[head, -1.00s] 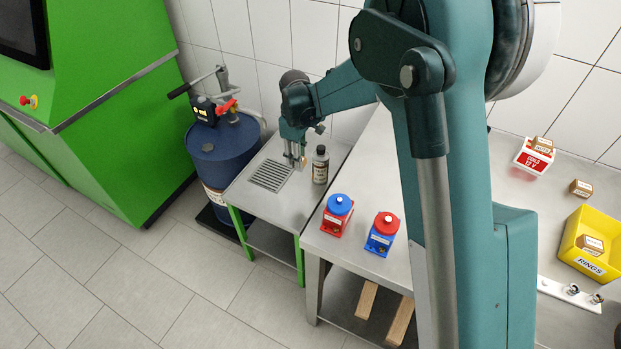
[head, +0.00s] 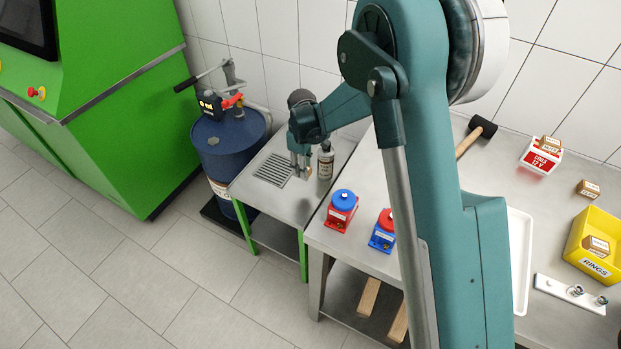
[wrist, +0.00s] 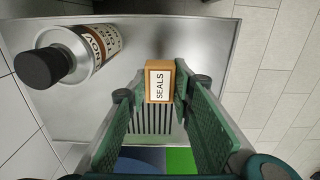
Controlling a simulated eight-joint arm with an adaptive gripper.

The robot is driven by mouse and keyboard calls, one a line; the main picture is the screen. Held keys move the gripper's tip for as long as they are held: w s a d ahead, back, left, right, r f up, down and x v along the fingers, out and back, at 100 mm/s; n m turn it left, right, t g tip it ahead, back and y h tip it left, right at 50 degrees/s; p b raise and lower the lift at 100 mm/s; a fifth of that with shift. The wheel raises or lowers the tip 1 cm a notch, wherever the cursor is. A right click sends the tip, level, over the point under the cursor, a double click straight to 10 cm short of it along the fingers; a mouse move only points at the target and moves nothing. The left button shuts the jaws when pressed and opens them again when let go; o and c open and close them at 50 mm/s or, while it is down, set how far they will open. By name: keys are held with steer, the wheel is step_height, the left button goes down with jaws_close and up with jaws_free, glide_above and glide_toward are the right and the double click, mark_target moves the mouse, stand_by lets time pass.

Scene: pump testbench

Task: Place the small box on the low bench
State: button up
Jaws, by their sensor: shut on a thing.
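The small box (wrist: 160,82) is tan with a white SEALS label and sits between my fingertips in the wrist view. My gripper (head: 301,171) is shut on it, over the low bench (head: 283,207). In the head view only a small tan patch of the box shows at the fingertips. The low bench is a grey metal top on green legs, with a slotted drain grate (head: 273,171); its top also fills much of the wrist view (wrist: 210,45). I cannot tell whether the box touches the bench top.
A dark-capped bottle (head: 325,163) stands on the low bench close beside my gripper; it lies left in the wrist view (wrist: 78,54). A blue drum (head: 230,152) stands left of the bench. Red (head: 341,212) and blue (head: 383,232) units stand on the higher table. The bench's front is clear.

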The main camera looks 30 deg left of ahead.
steer(key=b, duration=0.1)
glide_above(304, 190)
steer(key=shift+w+f, duration=0.1)
steer(key=shift+f, duration=2.8)
steer(key=shift+f+b, duration=0.5)
steer(key=shift+f, duration=1.4)
steer(key=shift+f, duration=0.15)
steer(key=o, duration=0.9)
step_height(304, 190, up, 12)
steer(key=shift+r+p, duration=0.2)
steer(key=shift+p, duration=0.95)
